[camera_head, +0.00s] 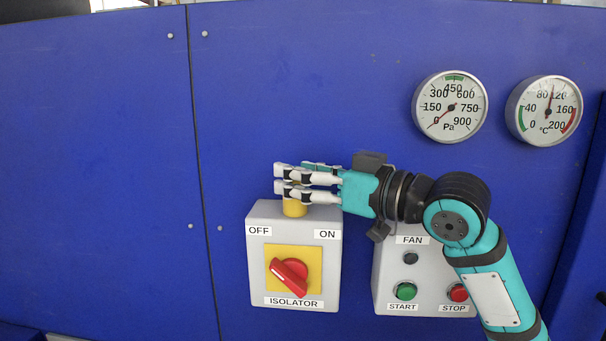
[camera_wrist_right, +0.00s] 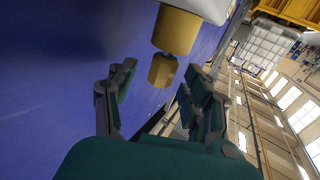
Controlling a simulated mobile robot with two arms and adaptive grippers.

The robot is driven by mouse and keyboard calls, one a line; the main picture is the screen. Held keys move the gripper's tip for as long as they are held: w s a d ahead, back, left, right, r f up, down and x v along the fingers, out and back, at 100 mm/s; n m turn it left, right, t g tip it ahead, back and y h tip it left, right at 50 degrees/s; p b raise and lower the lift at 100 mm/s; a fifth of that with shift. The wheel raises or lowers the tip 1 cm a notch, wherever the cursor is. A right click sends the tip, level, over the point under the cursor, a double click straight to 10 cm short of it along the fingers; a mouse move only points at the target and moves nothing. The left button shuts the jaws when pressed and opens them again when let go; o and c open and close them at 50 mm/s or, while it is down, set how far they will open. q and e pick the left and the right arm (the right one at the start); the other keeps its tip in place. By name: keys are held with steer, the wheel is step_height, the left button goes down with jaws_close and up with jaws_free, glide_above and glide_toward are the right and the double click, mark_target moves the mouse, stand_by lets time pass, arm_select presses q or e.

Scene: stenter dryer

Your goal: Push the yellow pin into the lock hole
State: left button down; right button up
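The yellow pin (camera_head: 295,208) stands at the top of the grey isolator box (camera_head: 255,285), partly covered by my right gripper's fingers. My right gripper (camera_head: 279,180) comes in from the right, just above the box. In the right wrist view the pin shows as a wide yellow cylinder (camera_wrist_right: 176,30) beside the box and a smaller yellow piece (camera_wrist_right: 162,71) joined by a narrow neck. The open fingers of the right gripper (camera_wrist_right: 158,80) lie on either side of the smaller piece, with gaps visible. The lock hole cannot be seen. My left gripper is not in view.
The isolator's red rotary handle (camera_head: 289,277) sits on a yellow plate, tilted toward OFF. A grey fan box (camera_head: 388,275) with green and red buttons is to the right, partly behind my right arm. Two gauges (camera_head: 450,107) are above. The blue panel (camera_head: 100,170) at left is clear.

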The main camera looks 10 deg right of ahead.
steer(key=v, duration=1.2)
stand_by(0.4)
